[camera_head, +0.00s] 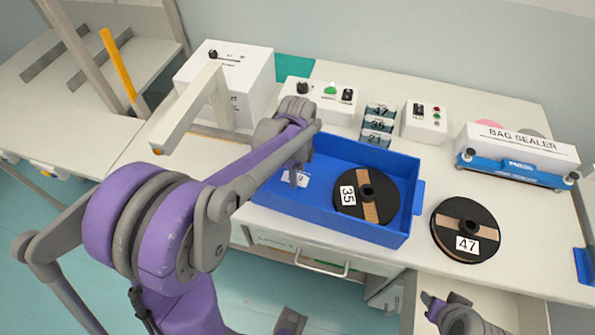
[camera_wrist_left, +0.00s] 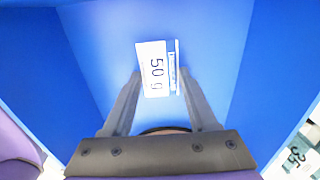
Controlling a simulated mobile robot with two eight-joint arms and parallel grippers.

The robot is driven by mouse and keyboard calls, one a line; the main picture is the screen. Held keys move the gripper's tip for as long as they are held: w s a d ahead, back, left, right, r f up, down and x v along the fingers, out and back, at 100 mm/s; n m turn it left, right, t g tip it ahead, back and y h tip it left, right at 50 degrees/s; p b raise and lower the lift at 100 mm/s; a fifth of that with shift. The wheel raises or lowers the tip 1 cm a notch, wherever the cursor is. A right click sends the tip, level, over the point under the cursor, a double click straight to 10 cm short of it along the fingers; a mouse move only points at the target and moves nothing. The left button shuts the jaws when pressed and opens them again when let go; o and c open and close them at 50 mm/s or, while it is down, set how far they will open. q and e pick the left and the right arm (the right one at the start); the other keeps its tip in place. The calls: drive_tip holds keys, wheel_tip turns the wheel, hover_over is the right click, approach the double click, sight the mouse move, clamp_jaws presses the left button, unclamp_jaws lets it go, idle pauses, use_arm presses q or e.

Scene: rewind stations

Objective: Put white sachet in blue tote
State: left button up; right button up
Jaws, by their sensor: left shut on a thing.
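The blue tote (camera_head: 330,219) stands on the worktable, with its walls filling the left wrist view (camera_wrist_left: 55,75). My left gripper (camera_head: 297,176) reaches down into the tote's left part and is shut on the white sachet (camera_head: 302,182). The sachet, marked 50 g, shows between the fingertips in the left wrist view (camera_wrist_left: 154,72). My arm partly hides it in the head view. I cannot tell whether it touches the tote floor. My right gripper (camera_head: 444,309) is at the bottom right, partly cut off, over the open drawer.
A black reel marked 35 (camera_head: 380,208) lies in the tote's right part. Another reel marked 47 (camera_head: 467,230) lies right of the tote. Behind stand a white box (camera_head: 225,80), control boxes (camera_head: 425,122), label holders (camera_head: 377,124) and a bag sealer (camera_head: 515,150).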

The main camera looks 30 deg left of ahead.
use_arm(q)
drive_tip(key=shift+f, duration=0.15)
drive_tip(key=o, duration=1.4)
drive_tip(key=shift+c, duration=0.2)
drive_tip(key=shift+r, duration=0.25)
wheel_tip(320, 180, up, 12)
drive_tip(key=p, duration=0.1)
